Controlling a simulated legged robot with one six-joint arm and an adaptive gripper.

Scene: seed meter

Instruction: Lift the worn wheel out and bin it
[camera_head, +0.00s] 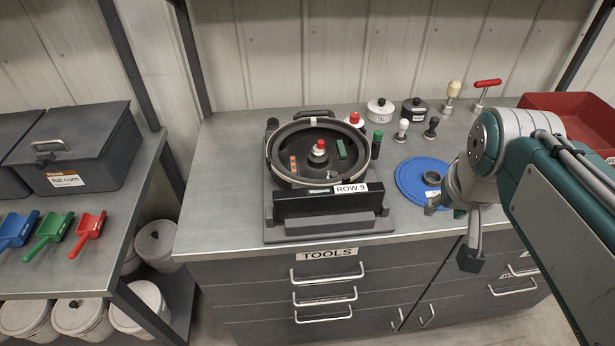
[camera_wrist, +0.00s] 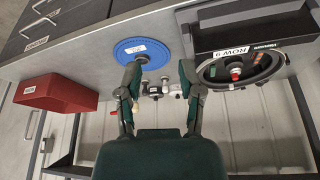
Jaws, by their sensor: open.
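The open seed meter (camera_head: 272,155) stands on the bench, a round dark housing behind a black block labelled "ROW 9". Inside it are a red-topped white knob (camera_head: 319,150), a green piece (camera_head: 342,149) and a small orange-and-white piece (camera_head: 293,165); I cannot tell which part is the worn wheel. The meter also shows at the right of the wrist view (camera_wrist: 283,66). A red bin (camera_head: 562,103) sits at the bench's right end, and at left in the wrist view (camera_wrist: 60,92). My gripper (camera_head: 453,231) is open and empty, right of the meter near the bench's front edge.
A blue disc (camera_head: 420,180) lies flat between the meter and my gripper. Small knobs (camera_head: 402,130), lidded pots (camera_head: 380,110) and a red-handled tool (camera_head: 487,88) stand behind it. A left-hand shelf holds grey boxes (camera_head: 75,150) and coloured scoops (camera_head: 50,235).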

